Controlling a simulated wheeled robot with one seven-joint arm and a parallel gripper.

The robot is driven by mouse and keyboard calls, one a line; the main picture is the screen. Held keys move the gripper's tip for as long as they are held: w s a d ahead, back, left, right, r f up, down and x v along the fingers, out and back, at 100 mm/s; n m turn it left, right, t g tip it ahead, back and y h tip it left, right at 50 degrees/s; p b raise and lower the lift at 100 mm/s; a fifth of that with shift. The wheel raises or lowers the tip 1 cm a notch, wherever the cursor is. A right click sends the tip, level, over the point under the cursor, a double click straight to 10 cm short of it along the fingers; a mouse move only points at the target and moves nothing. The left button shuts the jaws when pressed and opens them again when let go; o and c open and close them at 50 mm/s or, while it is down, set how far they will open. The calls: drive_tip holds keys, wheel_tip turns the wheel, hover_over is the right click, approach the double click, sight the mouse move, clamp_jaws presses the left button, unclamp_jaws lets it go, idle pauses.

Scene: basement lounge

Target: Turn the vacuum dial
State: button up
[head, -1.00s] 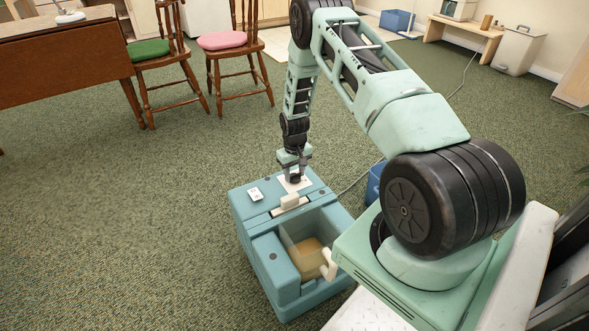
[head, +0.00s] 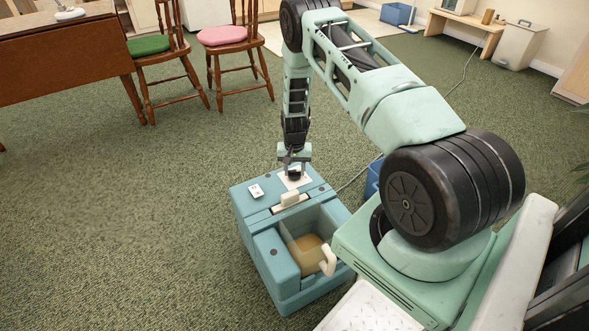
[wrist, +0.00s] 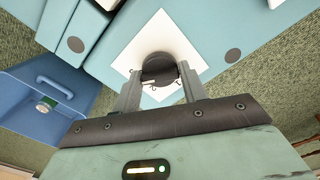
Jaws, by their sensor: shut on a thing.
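The vacuum (head: 262,202) is a teal box-shaped machine on the carpet, with an open bay at its front. Its dial (wrist: 160,69) is a dark round knob on a white square plate (wrist: 186,46) on the top. In the head view the dial (head: 294,175) shows just below my gripper (head: 294,164). In the wrist view my gripper (wrist: 160,88) points down at the plate, with its two fingers on either side of the dial, closed on it. The fingertips' exact contact is partly hidden.
A switch plate (head: 256,191) and a pale latch (head: 290,198) are on the vacuum's top. A container with tan contents (head: 308,249) sits in the bay. A blue bin (wrist: 45,100) stands beside the vacuum. Chairs and a table (head: 62,62) are behind; carpet at left is clear.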

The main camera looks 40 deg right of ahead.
sight(294, 171)
idle(0.3)
drive_tip(key=o, duration=1)
wheel_tip(294, 171, up, 17)
drive_tip(key=p, duration=0.4)
drive_tip(key=shift+r, duration=0.2)
